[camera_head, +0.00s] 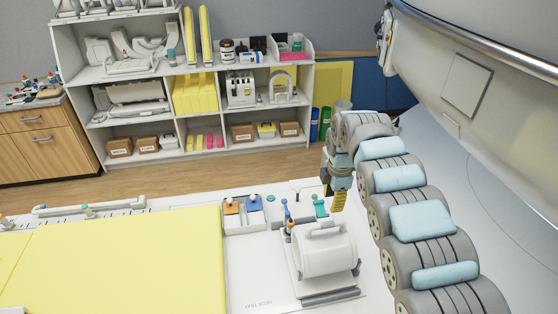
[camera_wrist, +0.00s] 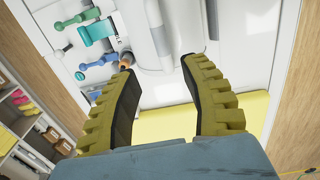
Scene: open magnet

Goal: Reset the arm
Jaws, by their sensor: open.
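My gripper (camera_head: 339,200) hangs from my arm over the right part of the white table, just above a white handled coil (camera_head: 325,255). In the wrist view the two yellow ribbed fingers of my gripper (camera_wrist: 158,65) are apart, with nothing between them. Part of the white coil (camera_wrist: 150,30) shows beyond the fingertips, with an orange-tipped connector (camera_wrist: 125,60) near the left finger. My gripper is apart from the coil as far as I can tell.
A yellow pad (camera_head: 120,260) covers the table's left part. A white shelf (camera_head: 190,152) stands behind. The large scanner housing (camera_head: 480,90) is at the right.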

